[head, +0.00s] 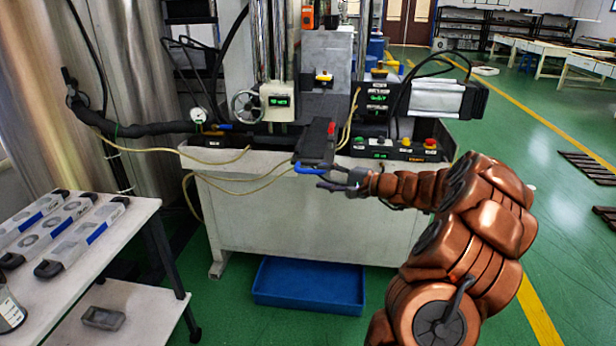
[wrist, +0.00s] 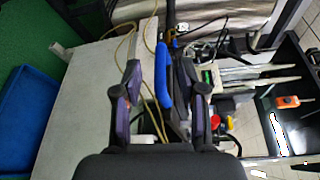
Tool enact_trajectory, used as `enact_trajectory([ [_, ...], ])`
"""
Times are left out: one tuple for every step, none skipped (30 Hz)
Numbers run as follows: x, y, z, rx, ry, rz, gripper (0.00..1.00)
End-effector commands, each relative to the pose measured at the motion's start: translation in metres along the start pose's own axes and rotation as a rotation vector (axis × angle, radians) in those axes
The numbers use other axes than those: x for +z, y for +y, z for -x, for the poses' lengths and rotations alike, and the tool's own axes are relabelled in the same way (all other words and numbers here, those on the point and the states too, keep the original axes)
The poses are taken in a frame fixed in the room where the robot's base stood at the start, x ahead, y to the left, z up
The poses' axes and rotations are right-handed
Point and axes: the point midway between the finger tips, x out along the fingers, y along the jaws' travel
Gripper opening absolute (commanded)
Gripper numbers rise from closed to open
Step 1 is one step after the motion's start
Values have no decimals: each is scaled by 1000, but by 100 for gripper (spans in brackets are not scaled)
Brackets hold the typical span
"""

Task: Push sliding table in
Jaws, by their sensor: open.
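The sliding table (head: 317,142) is a dark plate with a red knob on top, sticking out over the front edge of the white machine bench. Its blue handle (head: 311,169) is at the near end. My gripper (head: 322,178) is open at the handle, just in front of the bench. In the wrist view the blue handle (wrist: 164,75) lies between the spread fingers of my gripper (wrist: 167,80). The dark sliding table shows beside it, partly hidden by a finger. I cannot tell whether a finger touches the handle.
The white bench (head: 300,222) carries a control box with buttons (head: 400,147) to the right of the sliding table. Yellow cables (head: 225,158) hang across its front. A blue bin (head: 308,285) lies on the floor below. A white side table (head: 105,240) stands at left.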

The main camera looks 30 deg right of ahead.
Motion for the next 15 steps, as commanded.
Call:
enact_trajectory([
  [-10,3,5,-11,19,-6,41],
  [-13,3,7,-16,26,-7,41],
  [-16,3,8,-20,33,-8,41],
  [-18,3,8,-22,36,-8,41],
  [-18,2,6,-23,38,-7,41],
  [-19,2,4,-25,39,-7,41],
  [-19,2,0,-24,38,-7,41],
  [-19,1,-4,-23,37,-6,41],
  [-18,1,-9,-23,37,-6,41],
  [-18,1,-13,-22,37,-6,41],
  [-18,1,-18,-21,36,-6,41],
  [-19,1,-24,-21,36,-6,41],
  [-19,1,-29,-21,36,-6,41],
  [-19,1,-33,-21,37,-7,41],
  [-20,1,-39,-21,37,-6,41],
])
